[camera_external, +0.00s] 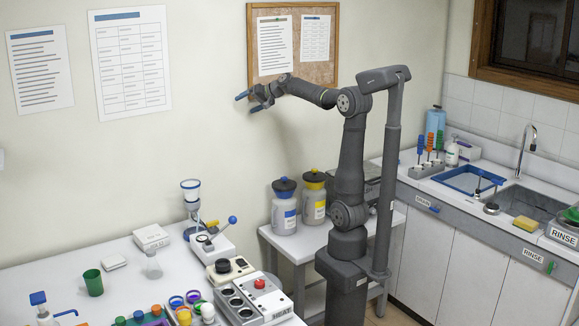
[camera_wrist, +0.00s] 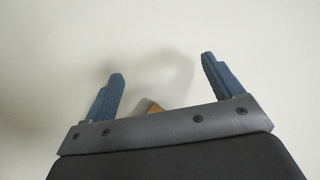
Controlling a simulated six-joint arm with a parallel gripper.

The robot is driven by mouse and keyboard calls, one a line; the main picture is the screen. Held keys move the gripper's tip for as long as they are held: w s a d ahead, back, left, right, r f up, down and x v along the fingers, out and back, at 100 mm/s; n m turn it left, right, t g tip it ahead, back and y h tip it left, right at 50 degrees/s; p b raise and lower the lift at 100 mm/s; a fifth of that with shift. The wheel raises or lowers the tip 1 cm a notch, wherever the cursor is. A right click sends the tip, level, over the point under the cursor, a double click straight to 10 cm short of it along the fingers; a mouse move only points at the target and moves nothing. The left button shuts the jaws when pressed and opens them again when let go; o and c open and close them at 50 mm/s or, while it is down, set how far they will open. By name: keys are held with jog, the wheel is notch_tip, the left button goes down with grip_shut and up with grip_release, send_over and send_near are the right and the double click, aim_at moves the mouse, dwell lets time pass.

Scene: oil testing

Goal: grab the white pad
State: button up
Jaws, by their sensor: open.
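A small flat white pad (camera_external: 114,262) lies on the left white table, between the green cup and a white box. It is small in the external view, so its details are hard to tell. My gripper (camera_external: 249,102) is raised high in front of the wall, beside the cork board, far above and to the right of the pad. Its two blue fingers are spread and empty.
A white box (camera_external: 150,237), a clear flask (camera_external: 153,265) and a green cup (camera_external: 93,282) stand near the pad. A filter stand (camera_external: 191,200) and a heater (camera_external: 250,300) are to its right. Two capped jars (camera_external: 284,205) stand on a side table. A cork board (camera_external: 318,68) hangs near my gripper.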

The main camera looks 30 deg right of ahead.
jog(key=s+a+f+n+g, duration=0.1)
jog(key=a+f+n+g, duration=0.4)
jog(key=a, duration=0.7)
jog(key=a+f+n+g, duration=0.1)
jog(key=a+f+n, duration=0.35)
jog(key=a, duration=0.85)
jog(key=n+g+h, duration=0.3)
jog(key=n+g, duration=0.2)
jog(key=n, duration=0.7)
send_near(114, 262)
jog(key=w+d+f, duration=0.2)
jog(key=d+f, duration=0.1)
jog(key=shift+w+f, duration=0.1)
jog(key=shift+f, duration=0.05)
jog(key=shift+w+x, duration=0.1)
jog(key=shift+x, duration=1.3)
jog(key=shift+w+x, duration=0.15)
jog(key=shift+x, duration=1.2)
jog(key=shift+s, duration=0.15)
jog(key=c, duration=1)
